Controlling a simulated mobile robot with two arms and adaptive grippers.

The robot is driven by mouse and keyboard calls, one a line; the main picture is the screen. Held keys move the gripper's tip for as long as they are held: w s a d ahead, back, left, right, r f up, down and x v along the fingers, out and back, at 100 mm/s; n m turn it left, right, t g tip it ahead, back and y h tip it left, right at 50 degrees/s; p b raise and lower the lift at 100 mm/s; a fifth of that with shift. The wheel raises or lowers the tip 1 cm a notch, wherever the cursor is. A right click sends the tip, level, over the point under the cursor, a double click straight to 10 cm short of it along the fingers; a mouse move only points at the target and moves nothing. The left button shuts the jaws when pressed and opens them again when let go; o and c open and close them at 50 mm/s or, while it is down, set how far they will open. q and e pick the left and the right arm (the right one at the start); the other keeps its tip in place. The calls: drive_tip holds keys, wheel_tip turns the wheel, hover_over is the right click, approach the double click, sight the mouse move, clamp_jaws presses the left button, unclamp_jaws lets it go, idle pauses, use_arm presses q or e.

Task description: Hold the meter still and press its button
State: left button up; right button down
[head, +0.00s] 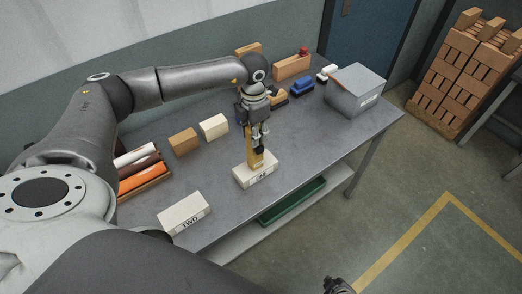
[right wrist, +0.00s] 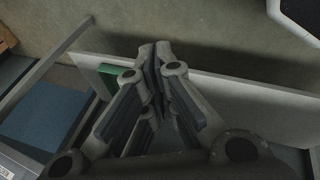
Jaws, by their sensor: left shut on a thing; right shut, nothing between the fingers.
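The meter (head: 250,159) is a narrow yellow device. It stands upright on or just above a pale labelled brick (head: 256,179) near the front edge of the table. My left gripper (head: 258,146) comes down from above and is shut on the meter. The fingers hide part of the meter, and I cannot make out its button. My right gripper (right wrist: 158,52) is shut and empty in the right wrist view. What seems to be its tip shows at the bottom edge of the head view, apart from the table and low in front of it.
Another pale brick (head: 184,213) marked TWO lies left on the grey table (head: 215,165). A tray of coloured rolls (head: 140,172), tan and cream bricks (head: 213,126) and a grey box (head: 356,89) stand around. A green tray (head: 293,201) sits on the lower shelf. Floor in front is clear.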

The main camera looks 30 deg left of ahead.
sight(260, 150)
drive_tip(key=w+a+r+n+t+y, duration=0.1)
drive_tip(key=w+a+r+n, duration=0.55)
drive_tip(key=a+r, duration=0.2)
drive_tip(key=w+a+r+n+t+y, duration=0.1)
drive_tip(key=w+a+r+n, duration=0.4)
drive_tip(key=a+r+n, duration=0.3)
drive_tip(key=s+a+r+n+t+y, duration=0.1)
drive_tip(key=a+r+n, duration=0.3)
drive_tip(key=r+n, duration=0.2)
drive_tip(key=s+a+r+n+t+y, duration=0.1)
drive_tip(key=s+a+r+n, duration=0.1)
drive_tip(key=a+r+n, duration=0.3)
wheel_tip(260, 150, up, 4)
drive_tip(key=shift+r+n, duration=0.1)
drive_tip(key=shift+n, duration=1.15)
drive_tip(key=shift+a, duration=0.1)
drive_tip(key=w+a, duration=0.3)
drive_tip(key=a, duration=0.5)
drive_tip(key=shift+w, duration=0.15)
drive_tip(key=shift+a, duration=0.1)
drive_tip(key=shift+w+a, duration=0.15)
drive_tip(key=shift+a, duration=0.1)
